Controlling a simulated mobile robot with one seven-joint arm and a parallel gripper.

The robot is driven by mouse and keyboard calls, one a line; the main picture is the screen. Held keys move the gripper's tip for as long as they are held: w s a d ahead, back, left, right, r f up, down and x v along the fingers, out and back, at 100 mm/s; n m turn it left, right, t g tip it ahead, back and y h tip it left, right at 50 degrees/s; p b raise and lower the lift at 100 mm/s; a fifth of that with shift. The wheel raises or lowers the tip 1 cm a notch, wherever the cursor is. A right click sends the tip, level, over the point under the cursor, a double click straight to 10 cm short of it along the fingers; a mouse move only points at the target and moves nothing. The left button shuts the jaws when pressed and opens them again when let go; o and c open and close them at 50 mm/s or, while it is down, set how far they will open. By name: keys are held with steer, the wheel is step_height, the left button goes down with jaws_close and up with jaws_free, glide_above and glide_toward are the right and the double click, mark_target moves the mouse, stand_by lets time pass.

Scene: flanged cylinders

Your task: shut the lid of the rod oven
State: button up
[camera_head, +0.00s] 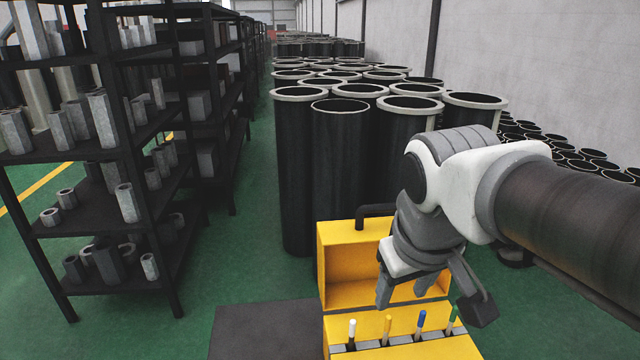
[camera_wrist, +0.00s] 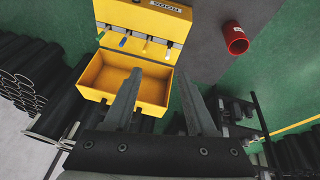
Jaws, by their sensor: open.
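The rod oven (camera_head: 372,324) is a yellow box with several rods standing in its top, tipped white, orange, blue and green. Its lid (camera_head: 345,262) is a hollow yellow shell, standing open and upright behind the body, its inside facing the head camera. A black handle (camera_head: 374,212) is on the lid. In the wrist view the labelled oven body (camera_wrist: 143,22) is at the top and the hollow lid (camera_wrist: 103,76) below it. My gripper (camera_head: 430,292) is open and empty, in front of the lid's right part and partly hiding it. In the wrist view its fingers (camera_wrist: 161,80) overlap the lid; contact cannot be told.
Tall black flanged cylinders (camera_head: 340,150) stand close behind the lid. A dark flat surface (camera_head: 265,330) lies left of the oven, with a red cylinder (camera_wrist: 236,40) on or near it in the wrist view. A loaded shelf rack (camera_head: 140,140) stands at left, with green floor between.

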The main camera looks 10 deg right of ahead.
steer(key=w+d+r+n+g+h, duration=0.1)
steer(key=w+d+n+g+h, duration=0.25)
steer(key=w, duration=0.95)
steer(key=n+g+h, duration=0.2)
steer(key=n+h, duration=0.3)
steer(key=h, duration=0.5)
glide_toward(387, 211)
steer(key=s, duration=0.1)
steer(key=s+r, duration=0.1)
steer(key=s, duration=0.1)
steer(key=shift+a+r+y+p, duration=0.15)
steer(key=shift+r+y+p, duration=0.1)
steer(key=shift+r+p, duration=0.15)
steer(key=w+a+f+n+t+h, duration=0.1)
steer(key=w+a+f+n+h, duration=0.15)
steer(key=a+f+h, duration=0.35)
steer(key=shift+y, duration=0.9)
steer(key=d, duration=0.5)
steer(key=d+p, duration=0.1)
steer(key=d, duration=0.4)
steer(key=d+r+p, duration=0.1)
steer(key=d, duration=0.5)
steer(key=shift+w+r, duration=0.1)
steer(key=shift+w, duration=0.3)
jaws_close()
